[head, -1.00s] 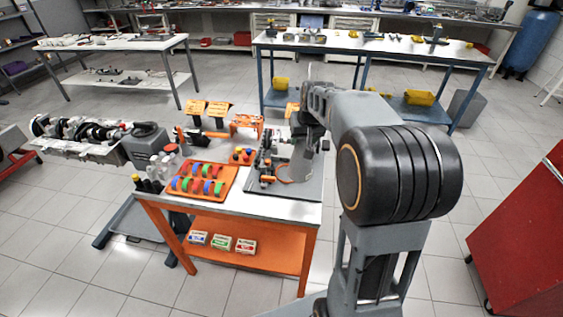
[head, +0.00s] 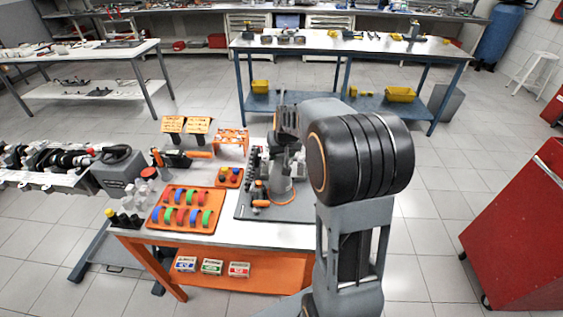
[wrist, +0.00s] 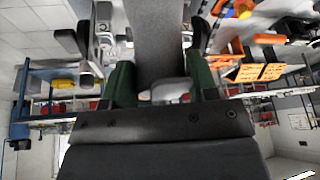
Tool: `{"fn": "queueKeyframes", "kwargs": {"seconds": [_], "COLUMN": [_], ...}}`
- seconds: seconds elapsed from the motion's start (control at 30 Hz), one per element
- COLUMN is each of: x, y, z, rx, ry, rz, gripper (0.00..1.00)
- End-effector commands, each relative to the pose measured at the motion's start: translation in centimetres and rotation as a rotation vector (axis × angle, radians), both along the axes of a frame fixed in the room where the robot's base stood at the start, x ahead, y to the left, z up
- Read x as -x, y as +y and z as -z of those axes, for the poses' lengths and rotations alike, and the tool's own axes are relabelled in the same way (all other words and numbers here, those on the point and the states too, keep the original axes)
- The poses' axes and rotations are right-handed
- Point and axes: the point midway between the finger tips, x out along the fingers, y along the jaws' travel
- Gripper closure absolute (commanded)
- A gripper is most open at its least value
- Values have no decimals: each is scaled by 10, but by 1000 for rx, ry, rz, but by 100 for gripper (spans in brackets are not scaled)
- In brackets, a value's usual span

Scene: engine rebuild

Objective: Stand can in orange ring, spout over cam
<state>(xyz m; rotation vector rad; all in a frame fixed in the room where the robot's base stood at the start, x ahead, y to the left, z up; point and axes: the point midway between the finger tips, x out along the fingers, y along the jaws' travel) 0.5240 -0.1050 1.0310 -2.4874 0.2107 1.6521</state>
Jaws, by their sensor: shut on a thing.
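A grey can (head: 279,182) hangs below my arm's end at the right of the orange bench, over the dark grey tray. My gripper (head: 284,158) is partly hidden by my own arm. In the wrist view my gripper (wrist: 160,88) has its green-padded fingers on both sides of a broad grey body, which seems to be the can (wrist: 158,38). The orange ring (head: 289,202) shows around or just below the can's lower end. I cannot tell whether the can's base touches the tray. The spout and the cam are not clearly seen.
The dark grey tray (head: 247,213) holds small parts along its left side. An orange rack of coloured shells (head: 157,216) lies to its left. Further left are bottles and an engine assembly (head: 60,160). A red cabinet (head: 520,240) stands at right.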

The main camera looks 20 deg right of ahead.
Motion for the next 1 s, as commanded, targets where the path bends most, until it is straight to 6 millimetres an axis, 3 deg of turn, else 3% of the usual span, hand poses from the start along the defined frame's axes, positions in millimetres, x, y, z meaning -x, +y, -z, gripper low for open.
{"fn": "queueKeyframes", "kwargs": {"seconds": [0.3,0.6,0.63,0.87,1.0], "x": [0,0,0,0,0], "y": [-1,-1,-1,-1,-1], "z": [32,37,39,39,38], "rx": [-1,1,0,0,0], "ry": [-1,-3,0,1,0], "rz": [3,2,2,2,2], "gripper": [100,100,45,23,21]}}
